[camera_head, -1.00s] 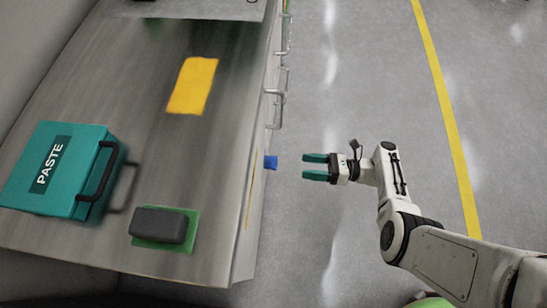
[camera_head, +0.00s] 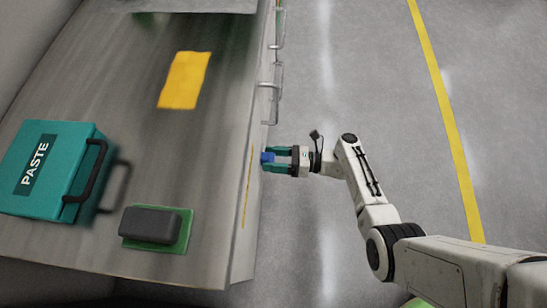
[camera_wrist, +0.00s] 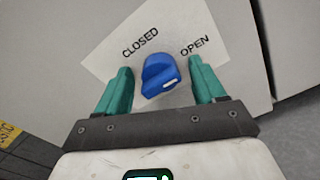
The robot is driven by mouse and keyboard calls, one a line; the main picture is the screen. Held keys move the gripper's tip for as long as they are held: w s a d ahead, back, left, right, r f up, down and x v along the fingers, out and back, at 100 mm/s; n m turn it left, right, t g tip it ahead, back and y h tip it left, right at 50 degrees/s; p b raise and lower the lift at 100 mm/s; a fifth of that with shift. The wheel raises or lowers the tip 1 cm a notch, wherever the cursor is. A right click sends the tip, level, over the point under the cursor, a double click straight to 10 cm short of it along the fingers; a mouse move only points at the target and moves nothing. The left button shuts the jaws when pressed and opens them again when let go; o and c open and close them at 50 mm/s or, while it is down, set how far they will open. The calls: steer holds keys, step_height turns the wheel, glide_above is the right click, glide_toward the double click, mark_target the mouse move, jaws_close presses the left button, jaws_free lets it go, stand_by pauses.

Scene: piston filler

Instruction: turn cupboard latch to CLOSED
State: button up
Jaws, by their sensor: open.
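The cupboard latch is a blue knob (camera_wrist: 158,72) on a pale label plate (camera_wrist: 110,58) marked CLOSED and OPEN, on the cupboard's side face. CLOSED is above the knob to the left, OPEN above to the right. A short white mark shows on the knob's lower right; I cannot tell which word it stands for. My gripper (camera_wrist: 161,67) is open, with one teal finger on each side of the knob and gaps between. In the head view the knob (camera_head: 266,157) also sits between the fingers of my gripper (camera_head: 268,157).
The grey worktop (camera_head: 120,90) holds a teal PASTE case (camera_head: 50,168), a dark block (camera_head: 150,224) on a green pad (camera_head: 186,232) and a yellow patch (camera_head: 185,80). Metal handles (camera_head: 272,100) stick out along the same side face farther off. The floor (camera_head: 360,60) to the right is clear.

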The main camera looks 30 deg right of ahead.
steer(key=shift+c, duration=0.3)
jaws_close()
stand_by(0.3)
